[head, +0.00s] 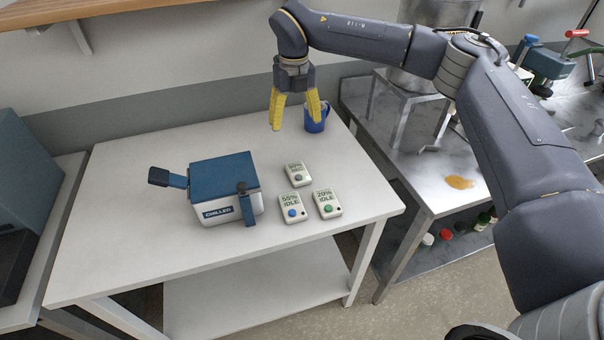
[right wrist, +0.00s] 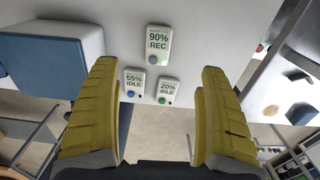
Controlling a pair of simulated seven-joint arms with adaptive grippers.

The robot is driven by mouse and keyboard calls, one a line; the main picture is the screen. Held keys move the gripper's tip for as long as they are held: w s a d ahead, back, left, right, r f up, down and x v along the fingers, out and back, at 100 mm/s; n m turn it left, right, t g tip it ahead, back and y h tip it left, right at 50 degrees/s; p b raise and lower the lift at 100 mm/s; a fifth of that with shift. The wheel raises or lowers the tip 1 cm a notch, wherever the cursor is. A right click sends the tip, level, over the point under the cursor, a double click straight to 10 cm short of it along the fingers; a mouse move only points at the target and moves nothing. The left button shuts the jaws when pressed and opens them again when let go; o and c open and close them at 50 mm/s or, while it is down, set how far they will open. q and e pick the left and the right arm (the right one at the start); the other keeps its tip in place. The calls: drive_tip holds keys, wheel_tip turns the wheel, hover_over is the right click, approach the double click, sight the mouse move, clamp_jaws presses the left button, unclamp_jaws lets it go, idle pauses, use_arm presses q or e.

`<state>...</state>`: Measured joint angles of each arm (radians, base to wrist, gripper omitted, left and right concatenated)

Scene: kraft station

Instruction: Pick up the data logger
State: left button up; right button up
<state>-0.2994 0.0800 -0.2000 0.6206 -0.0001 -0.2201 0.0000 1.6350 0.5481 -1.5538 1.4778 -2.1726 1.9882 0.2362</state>
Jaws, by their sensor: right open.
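Three small white data loggers lie on the white table. One reads 90% REC with a grey button (head: 297,174); it also shows in the right wrist view (right wrist: 158,44). In front of it lie one reading 55% IDLE with a blue button (head: 291,207) and one reading 20% IDLE with a green button (head: 327,203). My right gripper (head: 296,123) has yellow fingers, open and empty, above the table behind the loggers. In the right wrist view the loggers show between and beyond the fingers. My left gripper is not in view.
A white box marked CHILLED with a blue lid (head: 222,170) and unlatched-looking straps stands left of the loggers. A blue mug (head: 317,118) stands at the back, close to my right gripper in the picture. The table's front left (head: 120,250) is clear.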

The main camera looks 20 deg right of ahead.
hover_over(296, 166)
wheel_tip(296, 166, down, 12)
drive_tip(key=shift+w+r, duration=0.15)
drive_tip(key=shift+s+f, duration=0.2)
drive_tip(key=shift+f, duration=2.55)
drive_tip(key=c, duration=1.3)
